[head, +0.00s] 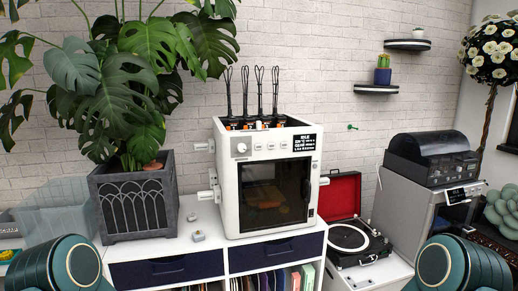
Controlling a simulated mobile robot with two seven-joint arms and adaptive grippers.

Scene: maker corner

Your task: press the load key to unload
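A white boxy machine (229,185) with a dark glass front door (274,197) stands on the white cabinet. Its top front panel has a round knob (241,148), a row of small light keys (271,146) and a dark display (304,143). The display text seems to start with "IDLE"; the smaller lines are too small to read. I cannot tell which key is the load key. Something orange shows dimly behind the door. Only rounded dark green parts of my arms show at the bottom left and bottom right. Neither gripper is in view, and nothing touches the machine.
A large plant in a dark planter (138,202) stands left of the machine. A red-lidded record player (352,238) and a grey machine (416,207) with a black top stand to the right. Small pale items (198,236) lie on the cabinet top (165,247). Space before the door is clear.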

